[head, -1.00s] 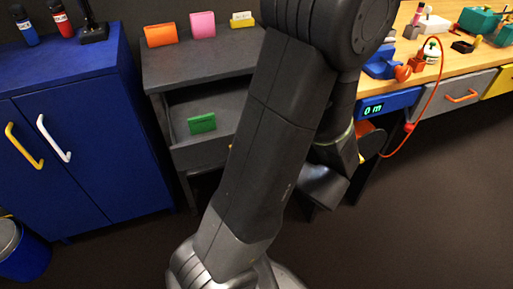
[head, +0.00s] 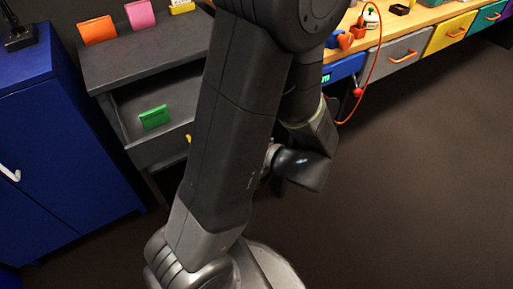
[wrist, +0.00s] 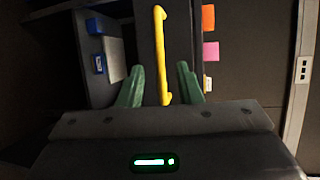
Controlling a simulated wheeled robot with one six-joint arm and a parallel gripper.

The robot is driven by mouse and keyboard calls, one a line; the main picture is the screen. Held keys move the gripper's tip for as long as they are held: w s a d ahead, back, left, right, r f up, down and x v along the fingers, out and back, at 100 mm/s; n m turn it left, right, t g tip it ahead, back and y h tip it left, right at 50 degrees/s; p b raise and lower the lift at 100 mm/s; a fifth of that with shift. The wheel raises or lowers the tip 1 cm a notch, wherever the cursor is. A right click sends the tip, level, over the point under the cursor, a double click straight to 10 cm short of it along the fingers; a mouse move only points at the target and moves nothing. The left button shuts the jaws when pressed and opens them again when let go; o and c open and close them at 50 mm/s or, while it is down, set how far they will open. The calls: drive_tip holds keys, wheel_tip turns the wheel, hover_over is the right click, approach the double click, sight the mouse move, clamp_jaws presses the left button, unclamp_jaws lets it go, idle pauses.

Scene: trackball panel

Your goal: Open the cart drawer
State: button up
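The dark grey cart (head: 150,55) stands left of my arm in the head view, partly hidden by it. Below its top is an open bay, and under that a front panel (head: 163,150) with a bit of yellow handle (head: 189,139) beside my arm. In the wrist view the yellow handle (wrist: 160,55) runs upright in the picture on a dark panel. My gripper (wrist: 160,80) has its two green fingers apart, one on each side of the handle's lower end, with gaps on both sides. Whether the fingertips reach past the handle is unclear. The head view hides the fingers.
Orange (head: 97,30), pink (head: 140,14) and yellow cards stand on the cart, and a green card (head: 154,117) in the bay. A blue cabinet (head: 60,150) is at left. A workbench with coloured drawers (head: 400,52) and a red cable is at right. Floor at right is clear.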

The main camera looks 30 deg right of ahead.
drive_tip(key=p+v, duration=0.1)
drive_tip(key=v, duration=0.7)
idle(0.5)
drive_tip(key=b+x, duration=0.2)
drive_tip(key=x, duration=1.1)
drive_tip(key=shift+w+a+f, duration=0.1)
drive_tip(key=shift+w+a, duration=0.05)
drive_tip(key=shift+w, duration=0.1)
